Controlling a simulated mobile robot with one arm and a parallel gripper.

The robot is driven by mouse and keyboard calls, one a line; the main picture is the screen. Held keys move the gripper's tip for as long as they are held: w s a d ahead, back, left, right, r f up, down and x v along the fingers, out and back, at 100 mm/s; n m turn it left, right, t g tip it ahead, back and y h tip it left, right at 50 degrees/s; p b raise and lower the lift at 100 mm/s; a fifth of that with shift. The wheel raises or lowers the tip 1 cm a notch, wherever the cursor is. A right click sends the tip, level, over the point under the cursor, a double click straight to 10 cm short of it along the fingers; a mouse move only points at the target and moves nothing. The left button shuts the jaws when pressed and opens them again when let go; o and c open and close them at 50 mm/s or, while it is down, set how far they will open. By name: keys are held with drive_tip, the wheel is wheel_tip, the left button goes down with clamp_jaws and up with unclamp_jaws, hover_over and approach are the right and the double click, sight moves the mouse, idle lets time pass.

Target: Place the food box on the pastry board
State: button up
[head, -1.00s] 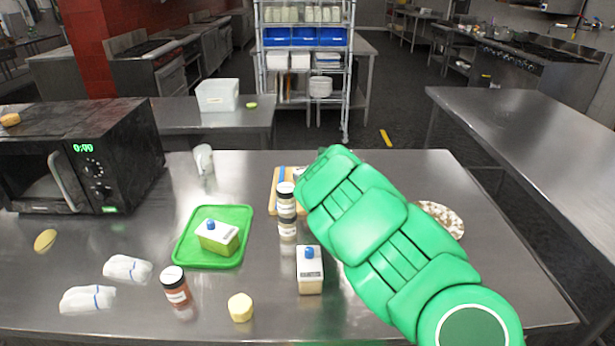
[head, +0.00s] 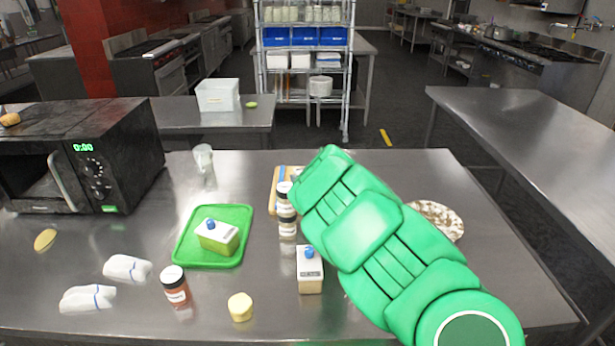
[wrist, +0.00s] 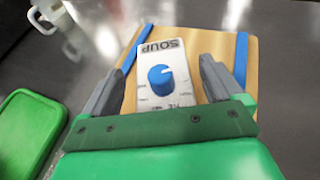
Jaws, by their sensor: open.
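In the wrist view, a food box (wrist: 158,52) with a white top marked SOUP and a blue knob is on the wooden pastry board (wrist: 222,42), which has blue strips. My gripper (wrist: 163,78) is open, with one finger on each side of the box; I cannot tell if they touch it. In the head view, only the left part of the board (head: 276,192) shows; my green arm hides the gripper and this box. A similar box (head: 218,236) sits on the green tray (head: 190,261), and another (head: 310,270) stands on the table at the front.
Jars (head: 286,207) stand close to the board's near left edge. A red-brown jar (head: 175,287), white wrapped bundles (head: 88,299) and a yellow piece (head: 240,307) lie in front. A speckled plate (head: 440,219) is on the right. A microwave (head: 80,158) stands at the left.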

drive_tip(key=v, duration=1)
drive_tip(key=shift+s+d+r, duration=0.2)
drive_tip(key=shift+s, duration=0.05)
idle(0.3)
